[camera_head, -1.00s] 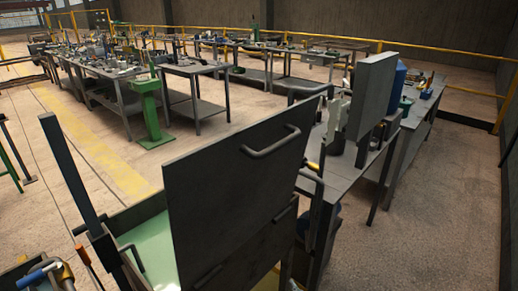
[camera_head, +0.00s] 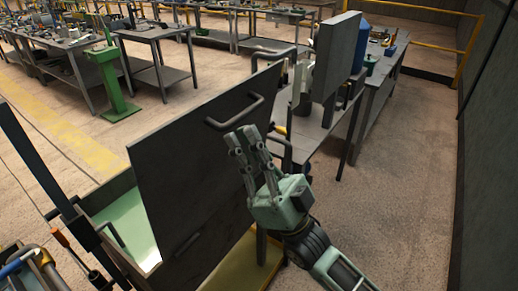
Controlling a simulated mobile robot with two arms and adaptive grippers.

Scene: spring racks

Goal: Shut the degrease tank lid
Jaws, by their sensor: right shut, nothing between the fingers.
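The degrease tank lid (camera_head: 185,165) is a dark grey panel standing up and open, tilted, with a bar handle (camera_head: 236,113) near its top edge. The tank (camera_head: 118,212) shows at the lower left, with a pale green inside. My right gripper (camera_head: 246,137) is in front of the lid, just below and right of the handle. Its fingers are shut and point up, with nothing between them. I cannot tell whether it touches the lid. My left gripper is out of view.
A grey workbench (camera_head: 312,130) with an upright grey panel (camera_head: 335,58) stands behind the lid at right. Hand tools (camera_head: 35,268) lie at the lower left. A green pedestal (camera_head: 110,75) stands at the upper left. The floor at right (camera_head: 400,190) is clear.

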